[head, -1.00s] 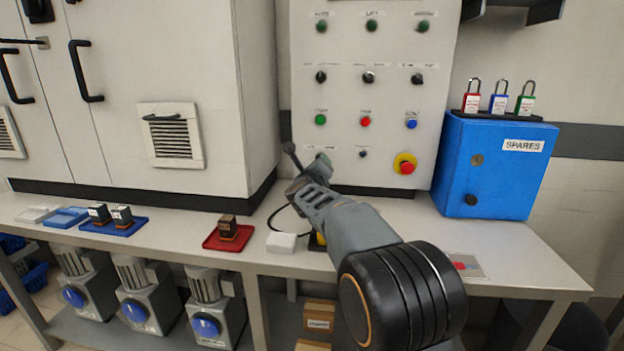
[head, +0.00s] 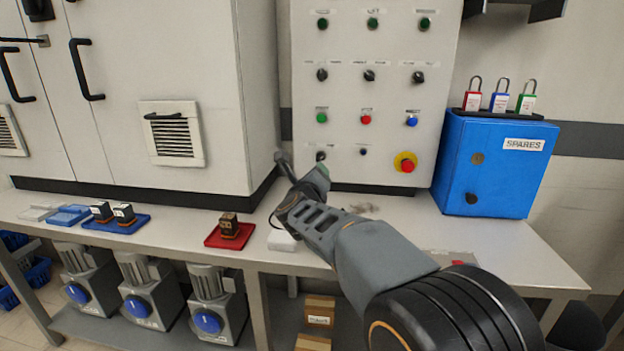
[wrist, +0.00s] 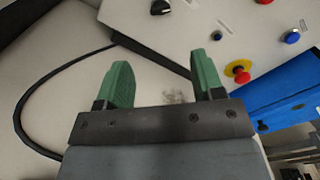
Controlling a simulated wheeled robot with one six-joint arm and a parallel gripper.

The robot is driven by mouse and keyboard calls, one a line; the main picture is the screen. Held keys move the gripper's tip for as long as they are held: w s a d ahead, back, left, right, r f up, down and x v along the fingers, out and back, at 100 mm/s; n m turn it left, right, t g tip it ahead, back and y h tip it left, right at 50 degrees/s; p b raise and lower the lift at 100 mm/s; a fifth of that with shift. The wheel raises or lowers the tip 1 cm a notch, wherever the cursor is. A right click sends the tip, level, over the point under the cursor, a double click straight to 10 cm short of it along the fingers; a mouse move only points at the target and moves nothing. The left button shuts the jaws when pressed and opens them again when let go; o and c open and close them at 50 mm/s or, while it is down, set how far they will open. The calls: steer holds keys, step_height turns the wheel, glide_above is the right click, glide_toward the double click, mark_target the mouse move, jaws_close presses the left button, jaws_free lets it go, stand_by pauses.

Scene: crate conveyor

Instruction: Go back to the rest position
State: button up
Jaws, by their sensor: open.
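My gripper shows in the wrist view (wrist: 163,85) with its two green fingers apart and nothing between them. In the head view my arm reaches from the lower right over the bench, and my gripper end (head: 318,172) is in front of the lower left of the control panel (head: 375,75). The fingers are mostly hidden there by my wrist. The panel carries several knobs and buttons, with a red emergency stop on a yellow ring (head: 405,162); it also shows in the wrist view (wrist: 238,72).
A red tray (head: 212,240) with a dark block (head: 228,225) and a white box (head: 282,240) stand on the bench left of my arm. A blue tray (head: 138,226) with two blocks is further left. A blue SPARES cabinet (head: 500,175) with padlocks on top stands right.

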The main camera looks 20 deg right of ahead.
steer(key=shift+r, duration=0.1)
steer(key=s+a+r+n+g+y+p, duration=0.1)
steer(key=s+a+r+n+y+p, duration=0.4)
steer(key=n+p, duration=0.45)
steer(key=s+a+r+n+g+y+p, duration=0.1)
steer(key=s+a+r+n+y+p, duration=0.3)
steer(key=r+n+p, duration=0.45)
steer(key=s+d+r+n+g+p, duration=0.1)
steer(key=s+r+n+g+p, duration=0.2)
steer(key=s+n+g+p, duration=0.7)
steer(key=shift+s+n+p, duration=2.5)
steer(key=shift+s+p, duration=1.95)
steer(key=shift+p, duration=0.05)
steer(key=shift+r, duration=0.15)
steer(key=shift+c, duration=0.2)
